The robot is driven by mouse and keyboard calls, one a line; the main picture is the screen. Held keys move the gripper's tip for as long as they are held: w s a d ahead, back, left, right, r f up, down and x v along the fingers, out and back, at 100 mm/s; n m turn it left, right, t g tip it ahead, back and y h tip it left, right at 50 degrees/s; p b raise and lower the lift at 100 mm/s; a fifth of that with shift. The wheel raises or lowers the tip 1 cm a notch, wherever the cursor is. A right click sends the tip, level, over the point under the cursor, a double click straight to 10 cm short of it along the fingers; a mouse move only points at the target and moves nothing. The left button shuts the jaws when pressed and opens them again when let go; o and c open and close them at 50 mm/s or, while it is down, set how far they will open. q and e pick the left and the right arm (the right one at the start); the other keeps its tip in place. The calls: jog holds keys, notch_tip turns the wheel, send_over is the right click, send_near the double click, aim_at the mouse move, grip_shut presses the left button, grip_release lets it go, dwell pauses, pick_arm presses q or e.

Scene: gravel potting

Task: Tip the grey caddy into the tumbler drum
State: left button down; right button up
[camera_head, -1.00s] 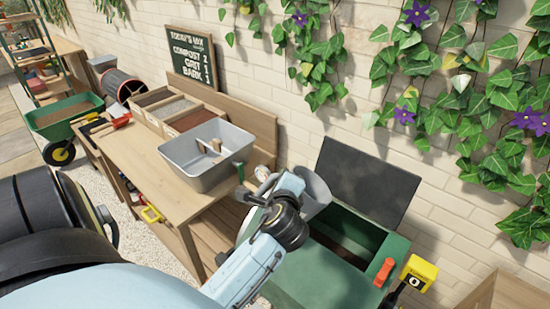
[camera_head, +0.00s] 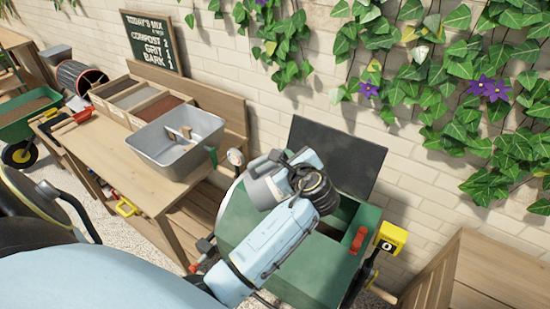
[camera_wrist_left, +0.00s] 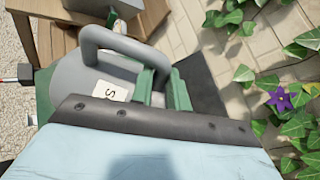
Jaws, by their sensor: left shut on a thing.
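The grey caddy (camera_head: 262,191) hangs at my left gripper (camera_head: 287,166), which is shut on its handle. In the left wrist view the caddy (camera_wrist_left: 72,82) shows its looped handle and a white label, with my left gripper (camera_wrist_left: 163,76) at the handle's end. It is above the left part of the green tumbler drum (camera_head: 242,222), left of the opening. The drum's dark lid (camera_head: 338,158) stands open. My wrist hides part of the opening. The caddy's mouth and contents cannot be seen. My right gripper is not in view.
A wooden bench (camera_head: 120,165) left of the drum holds a grey tub (camera_head: 150,150) and a divided wooden box (camera_head: 137,98). An orange-red handle (camera_head: 358,240) and a yellow counter (camera_head: 391,237) sit at the drum's right. A brick wall with ivy stands behind.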

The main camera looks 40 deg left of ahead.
pick_arm(q)
jog(key=w+d+f+m+g+y+b, duration=0.1)
jog(key=w+d+f+m+y+b, duration=0.1)
jog(key=w+d+m+b, duration=0.3)
jog(key=shift+w+d+f+g+b, duration=0.35)
jog(key=shift+w+d, duration=0.7)
jog(key=shift+w, duration=1.15)
jog(key=shift+f, duration=0.1)
dwell(0.7)
